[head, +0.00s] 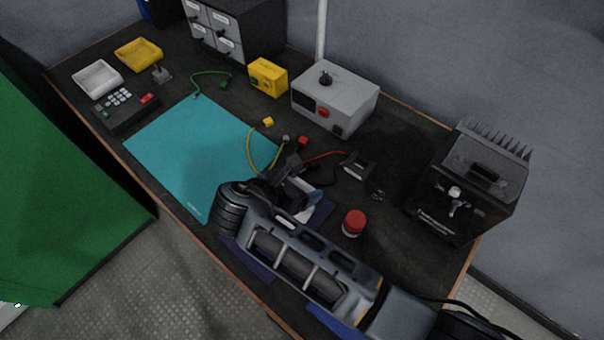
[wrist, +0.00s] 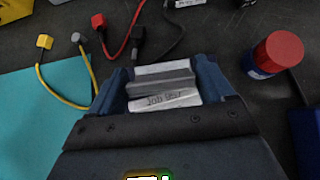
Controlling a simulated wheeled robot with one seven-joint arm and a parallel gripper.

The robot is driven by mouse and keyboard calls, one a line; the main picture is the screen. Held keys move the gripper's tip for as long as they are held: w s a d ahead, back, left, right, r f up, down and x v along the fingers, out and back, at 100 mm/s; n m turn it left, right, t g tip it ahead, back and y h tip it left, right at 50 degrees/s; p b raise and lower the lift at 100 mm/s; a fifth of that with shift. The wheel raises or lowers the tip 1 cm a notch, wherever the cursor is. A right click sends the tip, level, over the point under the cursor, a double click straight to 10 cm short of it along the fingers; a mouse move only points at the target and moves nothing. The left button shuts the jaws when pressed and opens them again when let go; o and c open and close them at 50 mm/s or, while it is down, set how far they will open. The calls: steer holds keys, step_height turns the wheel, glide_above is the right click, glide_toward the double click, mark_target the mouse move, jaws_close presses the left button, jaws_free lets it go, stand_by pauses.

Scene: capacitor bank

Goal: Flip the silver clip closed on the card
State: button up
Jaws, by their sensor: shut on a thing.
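The white card (wrist: 166,101), with handwriting on it, shows in the wrist view between my two fingers. The silver clip (wrist: 160,83) is a grey bar lying across the card, with a white strip showing beyond it. My gripper (wrist: 160,75) has one finger at each end of the bar and is shut on the clip. Whether the bar is pressed flat on the card cannot be told. In the head view my gripper (head: 290,176) reaches low over the bench, and my arm hides most of the clip and card.
A red-capped jar (head: 354,223) stands close to the right of my gripper. Yellow, red and black leads (head: 322,156) lie just beyond it. A black finned box (head: 470,185) is at the right and a grey instrument (head: 335,98) at the back. The teal mat (head: 185,150) is mostly clear.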

steer(key=shift+s+a+f+t+h, duration=0.2)
steer(key=shift+t+h, duration=0.3)
steer(key=shift+s+a+f+t+h, duration=0.15)
steer(key=shift+a+t+h, duration=0.05)
steer(key=shift+t+h, duration=0.3)
steer(key=shift+s+a+f+t+h+b, duration=0.15)
steer(key=shift+f+t+h+b, duration=0.15)
steer(key=shift+t+h, duration=0.2)
steer(key=shift+s+a+f+t+h+b, duration=0.1)
steer(key=shift+f+t+h+b, duration=0.05)
steer(key=shift+t+h+b, duration=0.3)
steer(key=o, duration=0.9)
steer(key=shift+b+v, duration=0.35)
steer(key=shift+v, duration=3.5)
steer(key=shift+f, duration=0.15)
